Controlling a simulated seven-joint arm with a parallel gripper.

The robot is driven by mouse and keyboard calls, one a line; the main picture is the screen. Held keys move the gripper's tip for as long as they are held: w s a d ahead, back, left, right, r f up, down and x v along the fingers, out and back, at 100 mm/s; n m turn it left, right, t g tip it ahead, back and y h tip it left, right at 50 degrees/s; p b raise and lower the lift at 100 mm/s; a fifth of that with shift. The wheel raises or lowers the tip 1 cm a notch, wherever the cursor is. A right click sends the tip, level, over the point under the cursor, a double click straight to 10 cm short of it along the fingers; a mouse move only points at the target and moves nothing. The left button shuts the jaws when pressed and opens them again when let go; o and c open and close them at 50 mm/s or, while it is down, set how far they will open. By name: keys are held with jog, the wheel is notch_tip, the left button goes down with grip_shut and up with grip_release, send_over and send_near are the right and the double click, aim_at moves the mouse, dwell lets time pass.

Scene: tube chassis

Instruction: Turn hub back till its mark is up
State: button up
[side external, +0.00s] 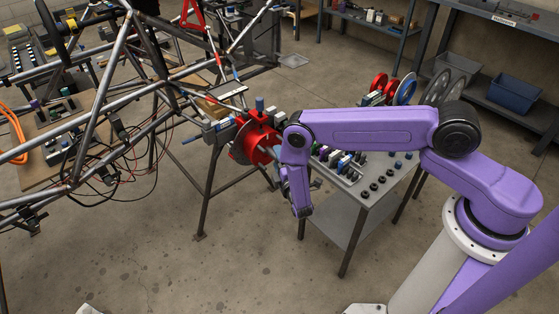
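The red hub (257,143) is at the end of the tube chassis's side, in the middle of the side external view. A darker red disc (238,150) sits behind it. A blue-topped post (259,104) stands just above the hub. I cannot make out the hub's mark at this size. My gripper (277,176) is low at the right side of the hub, mostly hidden behind my purple wrist. I cannot tell whether its fingers are open or shut, or whether they touch the hub.
The grey tube chassis (98,115) fills the left, with loose cables (95,165) hanging below. A metal cart (340,200) with small parts stands behind my arm. A shelf with a blue bin (514,93) is at the right. The floor in front is mostly clear.

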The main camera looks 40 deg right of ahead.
jog(key=v, duration=1.7)
jog(key=shift+s, duration=0.25)
jog(key=shift+a, duration=0.1)
